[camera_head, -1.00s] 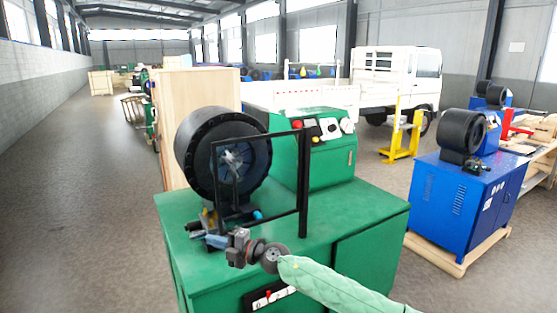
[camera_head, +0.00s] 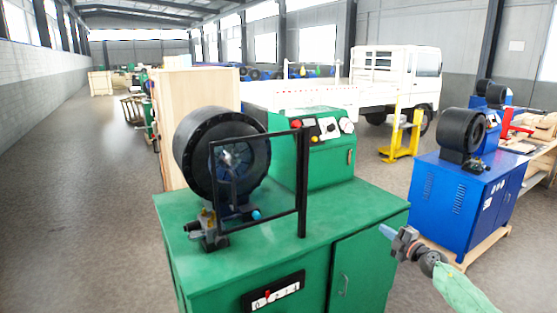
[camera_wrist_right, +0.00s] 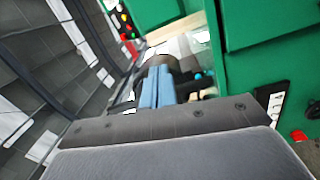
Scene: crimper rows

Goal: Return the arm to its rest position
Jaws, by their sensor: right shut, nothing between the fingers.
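My right arm, in a green sleeve, comes in from the lower right of the head view. The black crimper head (camera_head: 200,150) sits on the green cabinet behind a black frame. My left gripper is not in view.
A blue crimper machine (camera_head: 465,195) stands on a pallet to the right. A yellow stand (camera_head: 402,140) and a white truck (camera_head: 395,80) are behind. Open floor lies at the left and between the green and blue machines.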

